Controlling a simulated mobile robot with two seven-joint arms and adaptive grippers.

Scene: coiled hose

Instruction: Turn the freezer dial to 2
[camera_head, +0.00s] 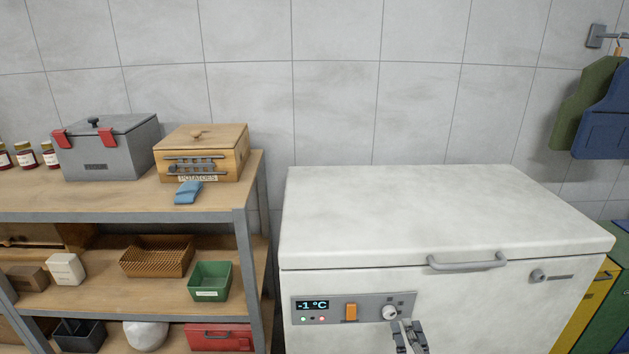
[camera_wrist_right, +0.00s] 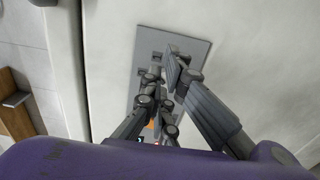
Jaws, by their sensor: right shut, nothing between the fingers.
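The white chest freezer (camera_head: 430,225) stands at the right with its lid closed. Its grey control panel (camera_head: 340,309) on the front carries a display (camera_head: 313,305) reading -1 °C, an orange switch (camera_head: 350,312) and a round pale dial (camera_head: 390,313). The dial's setting is too small to read. My right gripper (camera_head: 409,332) is shut and empty, just below and to the right of the dial. In the right wrist view the gripper (camera_wrist_right: 167,75) is in front of the panel (camera_wrist_right: 195,50) and hides most of it; the dial cannot be made out there. My left gripper is out of view.
A freezer handle (camera_head: 467,262) sticks out above the panel, with a lock (camera_head: 538,275) to its right. A wooden shelf unit (camera_head: 110,205) with boxes stands close at the left. Aprons (camera_head: 603,125) hang at the upper right.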

